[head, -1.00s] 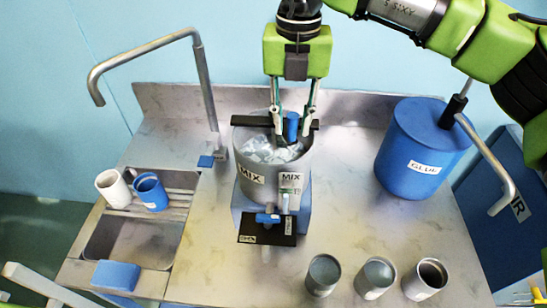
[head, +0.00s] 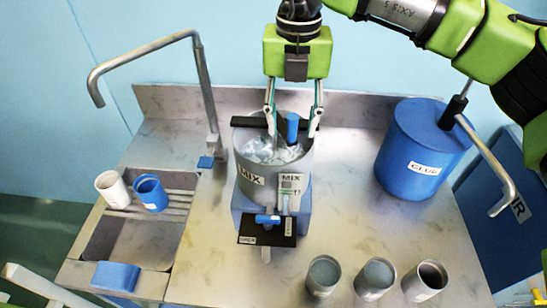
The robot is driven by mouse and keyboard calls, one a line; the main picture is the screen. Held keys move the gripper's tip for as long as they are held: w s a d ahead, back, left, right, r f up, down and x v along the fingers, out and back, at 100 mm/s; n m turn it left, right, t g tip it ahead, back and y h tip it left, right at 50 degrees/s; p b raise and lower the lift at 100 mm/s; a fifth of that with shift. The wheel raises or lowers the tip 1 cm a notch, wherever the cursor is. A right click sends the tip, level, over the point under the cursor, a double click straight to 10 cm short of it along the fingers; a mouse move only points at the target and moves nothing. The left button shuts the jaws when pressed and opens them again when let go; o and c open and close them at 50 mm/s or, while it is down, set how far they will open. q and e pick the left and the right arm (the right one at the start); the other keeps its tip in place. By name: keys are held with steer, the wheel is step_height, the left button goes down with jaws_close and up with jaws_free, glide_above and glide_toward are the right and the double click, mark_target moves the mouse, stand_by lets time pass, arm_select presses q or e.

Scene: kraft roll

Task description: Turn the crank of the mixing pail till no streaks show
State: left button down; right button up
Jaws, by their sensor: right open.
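The grey mixing pail (head: 247,176), labelled MIX, stands mid-counter on a blue base. A black bar crosses its top, and the blue crank knob (head: 292,126) stands up near the back of the rim. The grey contents (head: 268,150) show white streaks and patches. My right gripper (head: 293,131) points down from above, its fingers open on either side of the knob, with a visible gap on both sides. The crank arm below the knob is partly hidden. My left gripper is not in view.
A blue GLUE drum (head: 412,150) with a bent handle stands right. Several cups stand in front, one a grey cup (head: 323,275). A sink (head: 130,243) with a tall faucet (head: 205,90) is at left, holding a white cup (head: 112,188) and a blue cup (head: 150,192).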

steer(key=shift+r+p, duration=2.55)
steer(key=shift+r, duration=2)
steer(key=shift+c, duration=1.1)
steer(key=shift+f+b, duration=0.1)
steer(key=shift+b, duration=0.25)
steer(key=shift+c, duration=0.4)
steer(key=r+n+b, duration=0.1)
steer(key=b, duration=0.5)
steer(key=shift+w, duration=0.4)
steer(key=f+b, duration=0.1)
steer(key=f, duration=0.2)
steer(key=f+n+b, duration=0.1)
steer(key=f, duration=0.3)
steer(key=s+f+n+b, duration=0.1)
steer(key=f, duration=0.2)
steer(key=shift+f, duration=0.3)
